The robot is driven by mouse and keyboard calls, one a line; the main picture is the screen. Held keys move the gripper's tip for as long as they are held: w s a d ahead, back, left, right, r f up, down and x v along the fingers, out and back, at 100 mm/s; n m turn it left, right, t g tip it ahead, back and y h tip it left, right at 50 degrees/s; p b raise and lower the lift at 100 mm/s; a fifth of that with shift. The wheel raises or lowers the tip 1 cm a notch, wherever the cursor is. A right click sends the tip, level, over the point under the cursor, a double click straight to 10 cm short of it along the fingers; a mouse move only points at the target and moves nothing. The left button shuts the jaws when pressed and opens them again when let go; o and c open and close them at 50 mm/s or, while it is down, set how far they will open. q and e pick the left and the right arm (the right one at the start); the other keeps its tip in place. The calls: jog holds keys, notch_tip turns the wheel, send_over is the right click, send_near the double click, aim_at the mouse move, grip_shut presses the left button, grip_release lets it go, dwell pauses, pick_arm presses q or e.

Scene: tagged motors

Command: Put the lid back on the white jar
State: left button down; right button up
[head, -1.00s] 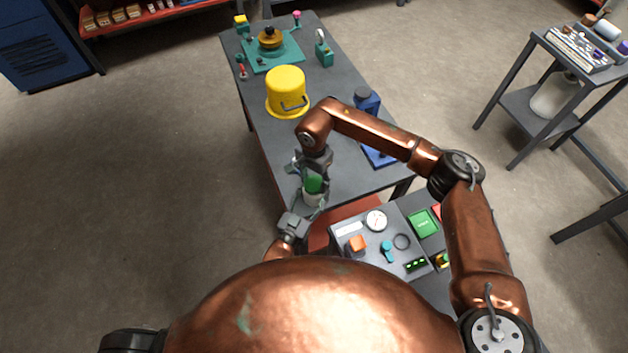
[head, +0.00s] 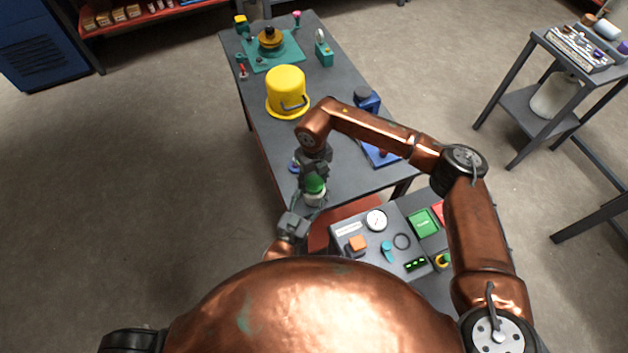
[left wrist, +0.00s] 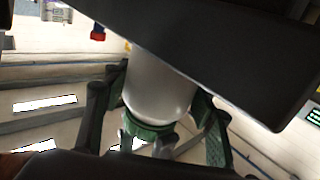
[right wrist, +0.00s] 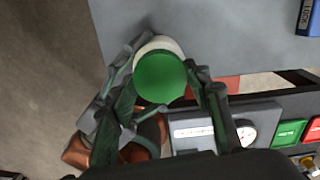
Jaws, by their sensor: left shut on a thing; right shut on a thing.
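The white jar (head: 314,200) is upright just off the near end of the long table. My left gripper (head: 306,208) is shut on it from below left. The green lid (head: 315,184) is at the jar's top, with my right gripper (head: 313,177) shut on it from above. In the right wrist view the round green lid (right wrist: 160,79) lies between the fingers, and the jar's white rim (right wrist: 160,43) shows past its far edge. In the left wrist view the white jar (left wrist: 160,92) meets the green lid (left wrist: 150,130); I cannot tell whether it is fully seated.
The long grey table (head: 250,115) carries a yellow bucket (head: 286,90), a teal fixture (head: 272,52) and a blue device (head: 378,150). A control panel (head: 390,240) stands close on the right. The floor at left is clear.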

jog(key=m, duration=0.8)
jog(key=shift+m, duration=0.3)
jog(key=o, duration=1.4)
jog(key=shift+c, duration=0.2)
jog(key=shift+r, duration=0.1)
notch_tip(320, 180, up, 12)
pick_arm(q)
jog(key=c, duration=0.8)
grip_release()
